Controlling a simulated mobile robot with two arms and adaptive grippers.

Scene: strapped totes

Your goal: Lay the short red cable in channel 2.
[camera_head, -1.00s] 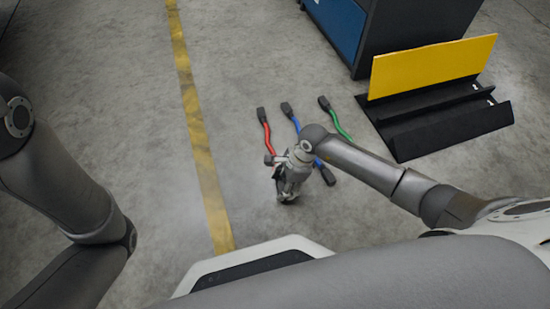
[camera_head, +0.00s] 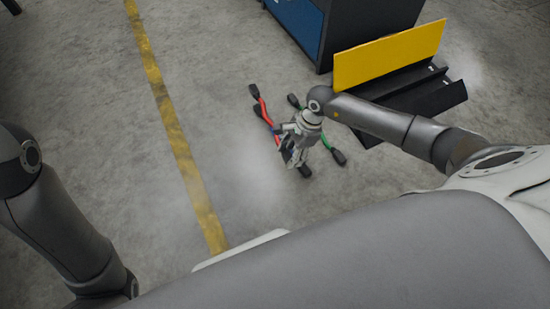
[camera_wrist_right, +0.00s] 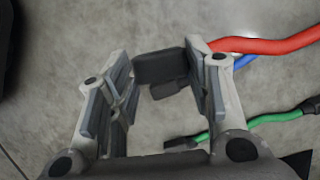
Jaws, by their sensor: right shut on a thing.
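The red cable (camera_head: 265,108) has dark end connectors. My right gripper (camera_head: 290,148) is shut on its near connector (camera_wrist_right: 152,67), seen between the fingers (camera_wrist_right: 160,62) in the wrist view. The cable's far connector (camera_head: 254,90) points away from me. In the head view the red cable lies close against or over the blue cable; I cannot tell its height above the floor. The black channel rack (camera_head: 420,100) with a yellow back panel (camera_head: 390,55) stands at upper right, partly hidden by my right arm. No channel numbers are readable. My left gripper is out of view.
The blue cable, with connectors (camera_head: 258,111) and (camera_head: 305,171), lies partly under my gripper. The green cable (camera_head: 325,142) lies just right of it. A blue and black cabinet (camera_head: 300,25) stands behind the rack. Floor left of the yellow line (camera_head: 165,115) is clear.

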